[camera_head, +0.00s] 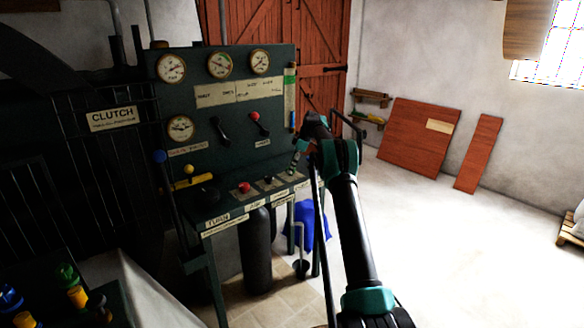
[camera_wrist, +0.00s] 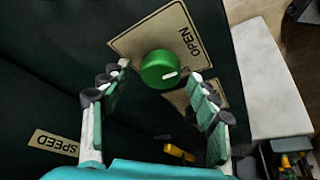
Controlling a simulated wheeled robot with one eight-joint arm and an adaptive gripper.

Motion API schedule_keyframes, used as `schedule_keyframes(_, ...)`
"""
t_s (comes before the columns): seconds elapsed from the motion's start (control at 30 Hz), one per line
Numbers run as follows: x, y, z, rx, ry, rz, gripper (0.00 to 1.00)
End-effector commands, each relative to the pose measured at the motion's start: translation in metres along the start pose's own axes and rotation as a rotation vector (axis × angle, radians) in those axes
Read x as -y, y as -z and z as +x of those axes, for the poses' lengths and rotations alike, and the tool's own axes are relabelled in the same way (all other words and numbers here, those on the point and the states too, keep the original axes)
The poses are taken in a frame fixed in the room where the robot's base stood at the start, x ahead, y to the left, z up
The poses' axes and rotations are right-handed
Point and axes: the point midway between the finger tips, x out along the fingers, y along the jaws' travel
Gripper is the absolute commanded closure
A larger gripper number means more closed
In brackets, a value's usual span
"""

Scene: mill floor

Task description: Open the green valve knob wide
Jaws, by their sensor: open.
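The green valve knob (camera_wrist: 160,69) shows in the wrist view, round, with a short white mark on its right side. It sits on a beige plate (camera_wrist: 140,38) lettered OPEN to its right. My gripper (camera_wrist: 159,77) is open, its fingertips either side of the knob, with visible gaps between them and it. I cannot tell how far the knob is in depth. In the head view my arm reaches to the right end of the dark green control panel (camera_head: 205,118); the knob cannot be made out there.
The panel carries gauges (camera_head: 220,65), a red-knobbed lever (camera_head: 255,117) and a yellow-knobbed lever (camera_head: 189,170). A SPEED plate (camera_wrist: 54,144) is at lower left in the wrist view. Bottles (camera_head: 67,275) stand at the head view's lower left.

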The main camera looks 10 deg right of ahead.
Motion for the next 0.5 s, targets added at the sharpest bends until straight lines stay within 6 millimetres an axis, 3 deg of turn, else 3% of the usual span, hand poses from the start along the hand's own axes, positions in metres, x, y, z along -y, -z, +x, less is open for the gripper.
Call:
schedule_keyframes(0.17, 0.000, 0.000, -0.022, 0.000, 0.000, 0.002, 0.39)
schedule_keyframes(0.5, 0.000, -0.001, -0.091, 0.000, -0.001, 0.002, 0.39)
